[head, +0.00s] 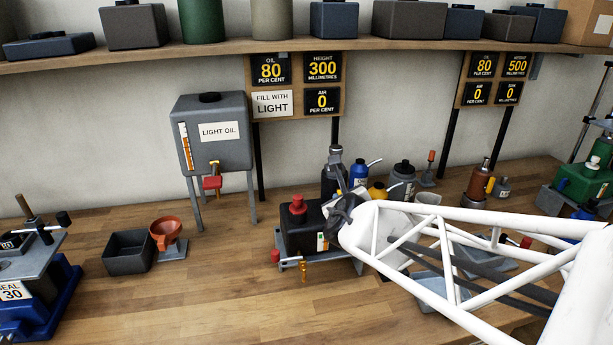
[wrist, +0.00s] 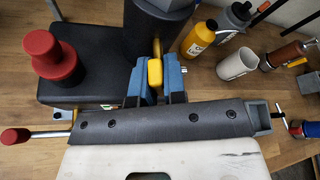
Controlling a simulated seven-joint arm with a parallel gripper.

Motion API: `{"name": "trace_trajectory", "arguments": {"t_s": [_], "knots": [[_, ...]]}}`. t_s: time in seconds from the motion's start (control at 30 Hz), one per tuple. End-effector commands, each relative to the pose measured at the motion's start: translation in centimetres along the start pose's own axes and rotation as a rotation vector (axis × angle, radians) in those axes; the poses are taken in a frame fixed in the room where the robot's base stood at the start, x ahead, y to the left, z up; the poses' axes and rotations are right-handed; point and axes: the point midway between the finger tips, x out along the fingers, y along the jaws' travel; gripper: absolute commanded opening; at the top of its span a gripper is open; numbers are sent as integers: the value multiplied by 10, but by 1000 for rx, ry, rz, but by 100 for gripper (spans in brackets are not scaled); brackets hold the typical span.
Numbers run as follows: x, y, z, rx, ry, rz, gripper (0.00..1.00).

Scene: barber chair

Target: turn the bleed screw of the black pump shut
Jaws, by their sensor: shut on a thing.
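The black pump (head: 296,238) stands on the bench in the middle, with a red cap (head: 298,205) on top. In the wrist view the pump (wrist: 85,85) is at the left, with its red cap (wrist: 52,58) and a dark upright cylinder (wrist: 155,30) beside my fingers. My gripper (wrist: 156,80) has its blue fingers closed on a yellow grip, which looks like the bleed screw (wrist: 155,72). The lower part of the screw is hidden. In the head view my white arm and dark hand cover the pump's right side, and the fingertips are hidden.
A light-oil tank (head: 211,135) stands behind left, with an orange funnel (head: 166,232) and a dark bin (head: 129,252) in front. Bottles and a white cup (wrist: 237,65) crowd the right of the pump. The bench front left of the pump is clear.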

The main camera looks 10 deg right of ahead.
Motion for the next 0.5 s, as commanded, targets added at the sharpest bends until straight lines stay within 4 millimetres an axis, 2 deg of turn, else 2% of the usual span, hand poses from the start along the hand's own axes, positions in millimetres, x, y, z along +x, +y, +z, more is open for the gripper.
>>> {"name": "trace_trajectory", "arguments": {"t_s": [0.5], "knots": [[0, -1, 1, 107, -2, 43, 0]]}}
